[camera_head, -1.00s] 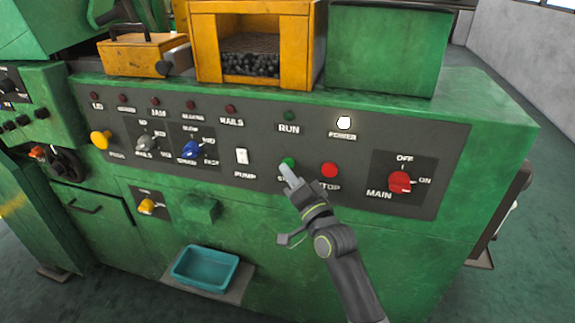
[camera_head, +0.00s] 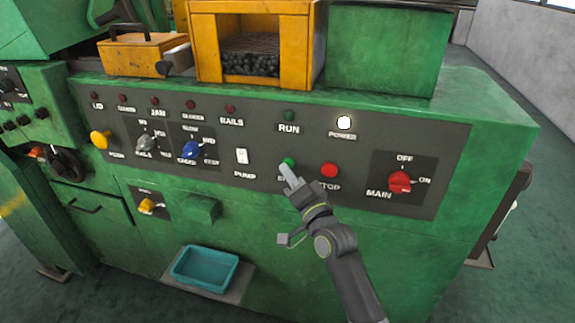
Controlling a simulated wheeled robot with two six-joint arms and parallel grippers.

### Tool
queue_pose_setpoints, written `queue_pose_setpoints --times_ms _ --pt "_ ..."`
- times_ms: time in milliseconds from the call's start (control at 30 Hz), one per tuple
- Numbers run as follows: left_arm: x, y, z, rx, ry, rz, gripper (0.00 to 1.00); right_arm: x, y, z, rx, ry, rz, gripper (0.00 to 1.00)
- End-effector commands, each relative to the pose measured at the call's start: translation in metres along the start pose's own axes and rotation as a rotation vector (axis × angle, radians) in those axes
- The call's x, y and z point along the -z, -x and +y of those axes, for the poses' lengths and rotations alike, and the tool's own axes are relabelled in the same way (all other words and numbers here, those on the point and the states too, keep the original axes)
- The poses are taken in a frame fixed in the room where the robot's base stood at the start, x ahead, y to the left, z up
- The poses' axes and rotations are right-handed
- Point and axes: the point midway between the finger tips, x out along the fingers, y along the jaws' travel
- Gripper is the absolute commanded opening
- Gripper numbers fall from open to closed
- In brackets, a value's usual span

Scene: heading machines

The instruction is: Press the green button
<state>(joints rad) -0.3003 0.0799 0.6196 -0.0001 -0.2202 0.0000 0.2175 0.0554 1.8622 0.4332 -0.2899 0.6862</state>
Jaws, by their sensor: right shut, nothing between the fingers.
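The green button (camera_head: 289,161) sits on the dark control panel (camera_head: 262,187), between the white pump switch and the red stop button. Its lower part is hidden behind my right gripper. My right gripper (camera_head: 287,169) is shut and empty. Its fingertips overlap the lower edge of the green button in the head view; I cannot tell whether they touch it. The label under the button is mostly covered by the gripper. My left gripper is not in view.
The red stop button (camera_head: 329,170) is close on the right, and the red main switch (camera_head: 400,182) farther right. The white pump switch (camera_head: 242,156) is on the left. The power lamp (camera_head: 344,122) is lit; the run lamp (camera_head: 289,116) is dark green. A teal tray (camera_head: 206,268) is below.

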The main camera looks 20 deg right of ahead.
Motion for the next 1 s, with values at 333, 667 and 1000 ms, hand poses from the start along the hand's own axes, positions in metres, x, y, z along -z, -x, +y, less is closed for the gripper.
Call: queue_pose_setpoints --times_ms 333,667,1000 --pt "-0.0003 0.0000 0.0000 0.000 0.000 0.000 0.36 0.0000 0.0000 0.0000 0.000 0.000 0.000 0.00" --pt "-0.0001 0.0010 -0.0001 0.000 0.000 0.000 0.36 0.0015 -0.0018 0.0008 0.000 0.001 0.000 0.00" --pt "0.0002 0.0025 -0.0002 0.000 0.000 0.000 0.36 0.0049 -0.0064 0.0042 0.001 0.000 0.001 0.00"
